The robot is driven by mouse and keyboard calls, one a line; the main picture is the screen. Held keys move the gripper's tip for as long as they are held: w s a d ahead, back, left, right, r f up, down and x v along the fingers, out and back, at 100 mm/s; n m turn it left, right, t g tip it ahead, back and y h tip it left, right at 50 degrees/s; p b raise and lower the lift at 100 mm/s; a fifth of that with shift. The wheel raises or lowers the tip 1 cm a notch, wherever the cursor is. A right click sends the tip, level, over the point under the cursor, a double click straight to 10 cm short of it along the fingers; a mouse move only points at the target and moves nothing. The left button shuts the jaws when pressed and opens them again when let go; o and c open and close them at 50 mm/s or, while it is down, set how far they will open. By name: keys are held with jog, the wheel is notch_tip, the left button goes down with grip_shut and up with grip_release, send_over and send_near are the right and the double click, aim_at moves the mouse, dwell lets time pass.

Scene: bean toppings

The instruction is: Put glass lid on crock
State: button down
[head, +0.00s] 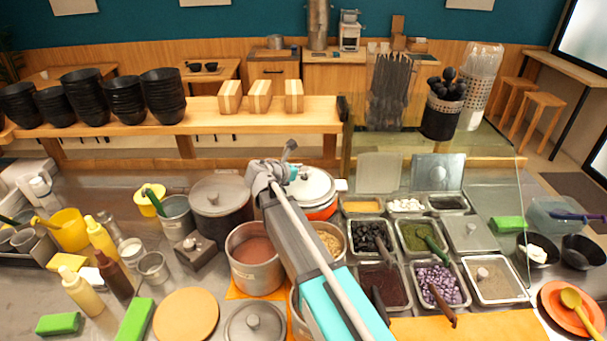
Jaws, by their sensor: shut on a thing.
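The glass lid (315,188) is a pale round disc with a light rim, seen right of the end of my arm. My gripper (296,173) is shut on it at its knob; the arm hides much of the fingers. The lid looks about level over the crock's mouth. I cannot tell whether it rests on the rim or hangs slightly above. My arm covers the left side of the crock.
A large grey lidded pot (219,208) stands left of the crock, and an open pot of brown paste (254,262) stands in front. Topping trays (412,268) fill the counter to the right. A clear glass screen (505,200) stands at the right. Stacked black bowls (162,97) line the back shelf.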

jog(key=shift+f, duration=0.1)
dwell(0.3)
jog(key=shift+c, duration=1)
grip_release()
jog(key=shift+r, duration=0.25)
jog(key=p+v, duration=0.4)
jog(key=v, duration=0.8)
jog(key=shift+p, duration=0.35)
